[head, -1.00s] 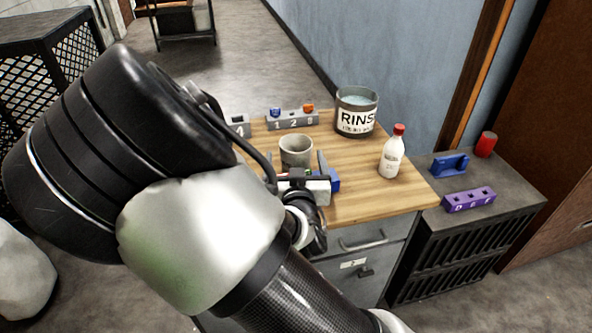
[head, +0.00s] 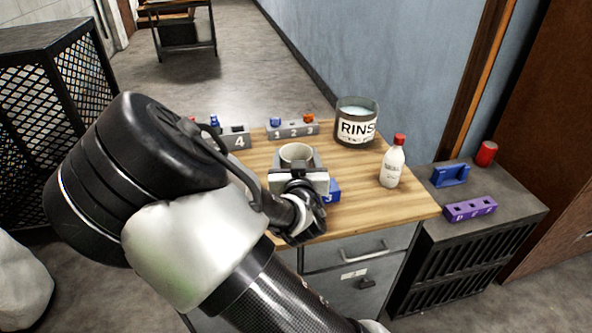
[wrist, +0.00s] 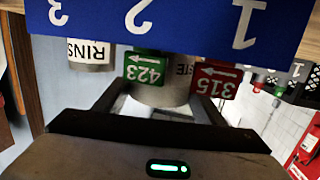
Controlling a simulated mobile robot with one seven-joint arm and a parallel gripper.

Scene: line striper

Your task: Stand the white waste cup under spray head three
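The pale waste cup (head: 297,153) stands on the wooden tabletop (head: 360,195), just beyond my gripper (head: 298,172). In the wrist view, which is upside down, the cup (wrist: 180,97) shows part of a label reading "STE". My gripper's two fingers (wrist: 160,100) are spread apart with the cup between or just past their tips; whether they touch it I cannot tell. A blue block numbered 1, 2, 3 (wrist: 170,25) is close to the wrist camera. In the head view the blue block (head: 333,191) is mostly hidden by my gripper. No spray head is clearly identifiable.
Behind the cup are a grey numbered block (head: 293,131) with blue and orange pieces and a block marked 4 (head: 236,138). A rinse tub (head: 356,125) and a red-capped bottle (head: 393,163) stand right. Green (wrist: 144,66) and red (wrist: 216,80) tags show near the cup.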

